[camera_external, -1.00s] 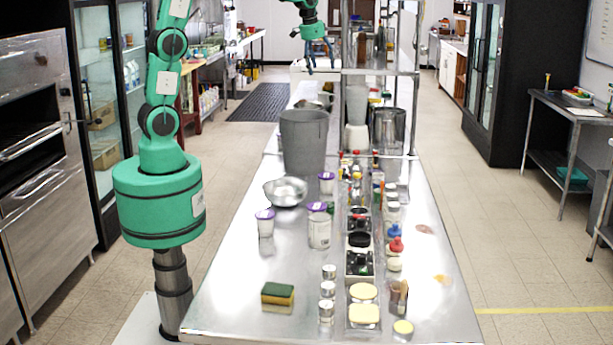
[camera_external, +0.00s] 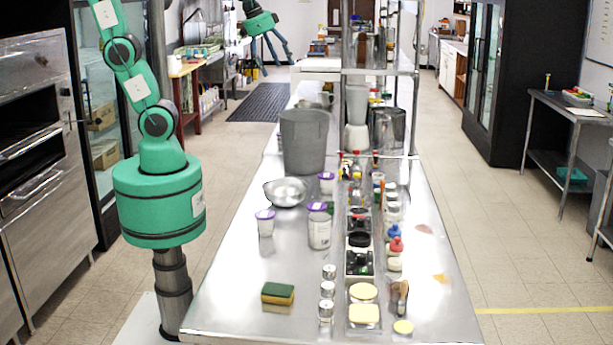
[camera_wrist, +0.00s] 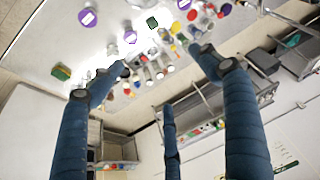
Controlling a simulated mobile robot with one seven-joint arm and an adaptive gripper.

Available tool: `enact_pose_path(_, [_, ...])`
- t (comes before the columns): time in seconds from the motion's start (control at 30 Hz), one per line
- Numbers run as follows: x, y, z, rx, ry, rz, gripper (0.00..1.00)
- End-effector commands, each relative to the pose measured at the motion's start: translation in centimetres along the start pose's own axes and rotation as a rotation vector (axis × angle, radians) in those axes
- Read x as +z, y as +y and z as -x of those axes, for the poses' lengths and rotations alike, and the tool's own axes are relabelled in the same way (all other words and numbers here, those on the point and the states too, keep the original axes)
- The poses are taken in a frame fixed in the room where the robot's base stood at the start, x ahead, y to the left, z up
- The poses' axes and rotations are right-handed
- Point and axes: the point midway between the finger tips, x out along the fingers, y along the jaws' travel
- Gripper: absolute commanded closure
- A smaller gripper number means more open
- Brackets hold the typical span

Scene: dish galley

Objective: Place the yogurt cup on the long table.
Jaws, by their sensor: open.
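Several white cups with purple lids stand on the long metal table (camera_external: 235,300). One small yogurt cup (camera_external: 265,224) is left of centre, another (camera_external: 327,183) is farther back, and a larger purple-lidded tub (camera_external: 319,230) stands between them and the condiment rows. Purple lids also show at the top of the wrist view, on one cup (camera_wrist: 87,17) and another (camera_wrist: 130,37). Which one is meant I cannot tell. My gripper (camera_external: 268,62) hangs in the air toward the far left side of the table, fingers spread and empty. In the wrist view its fingers (camera_wrist: 160,75) are wide apart.
A metal bowl (camera_external: 286,192) and a tall grey bin (camera_external: 304,142) stand behind the cups. A sponge (camera_external: 278,293) lies near the front. Bottles, jars and trays (camera_external: 364,313) crowd the table's right half. A metal shelf frame (camera_external: 378,70) rises at the back.

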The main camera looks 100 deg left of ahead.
Motion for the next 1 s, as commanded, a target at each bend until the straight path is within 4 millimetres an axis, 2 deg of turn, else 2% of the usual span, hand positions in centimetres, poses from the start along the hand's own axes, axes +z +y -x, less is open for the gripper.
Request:
enact_pose_path(0.03, [1.2, 1.1, 0.4, 0.008, 0.011, -0.015, 0.23])
enact_pose_path(0.2, [5.2, 4.0, 1.3, 0.035, 0.042, -0.054, 0.23])
enact_pose_path(0.5, [11.8, 7.4, 1.5, 0.081, 0.086, -0.113, 0.23])
enact_pose_path(0.7, [13.8, 8.2, 1.4, 0.096, 0.099, -0.130, 0.23])
enact_pose_path(1.0, [14.1, 8.3, 1.3, 0.099, 0.100, -0.132, 0.23])
